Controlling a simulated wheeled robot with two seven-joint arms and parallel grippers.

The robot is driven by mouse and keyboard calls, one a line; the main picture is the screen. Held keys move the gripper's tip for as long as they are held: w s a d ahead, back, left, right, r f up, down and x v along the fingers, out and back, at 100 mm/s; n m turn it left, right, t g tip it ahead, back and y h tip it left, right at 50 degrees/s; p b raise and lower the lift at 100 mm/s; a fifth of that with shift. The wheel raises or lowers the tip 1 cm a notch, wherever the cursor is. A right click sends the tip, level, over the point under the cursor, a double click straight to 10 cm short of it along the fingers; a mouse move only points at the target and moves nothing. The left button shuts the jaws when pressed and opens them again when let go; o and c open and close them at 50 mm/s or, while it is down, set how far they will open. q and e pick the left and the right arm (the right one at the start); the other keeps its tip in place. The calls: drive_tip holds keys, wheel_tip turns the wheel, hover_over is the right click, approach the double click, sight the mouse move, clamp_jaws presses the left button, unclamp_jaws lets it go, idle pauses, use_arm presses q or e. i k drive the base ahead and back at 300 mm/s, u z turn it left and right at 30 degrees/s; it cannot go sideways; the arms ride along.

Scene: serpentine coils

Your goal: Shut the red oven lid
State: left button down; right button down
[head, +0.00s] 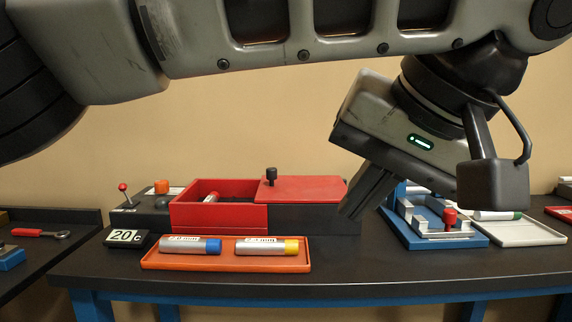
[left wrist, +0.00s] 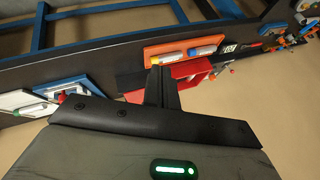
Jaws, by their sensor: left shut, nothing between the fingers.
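The red oven box (head: 219,218) stands on the dark table in the head view, its left part open at the top with a tube (head: 211,197) inside. The flat red oven lid (head: 310,187) lies to the right of the opening, over a dark base (head: 315,220), with a black knob (head: 271,176) near its left end. My left gripper (head: 353,212) is shut and empty, pointing down and left just beside the lid's right end. I cannot tell whether it touches the lid. The left wrist view shows its closed fingers (left wrist: 163,72) in front of the red oven. My right gripper is out of view.
An orange tray (head: 225,265) with two tubes lies in front of the oven. A "20" display (head: 124,237) and a red-knobbed lever (head: 123,187) stand at left. A blue fixture (head: 440,240) and a white tray (head: 520,232) are at right.

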sight(273, 188)
drive_tip(key=i, duration=1.15)
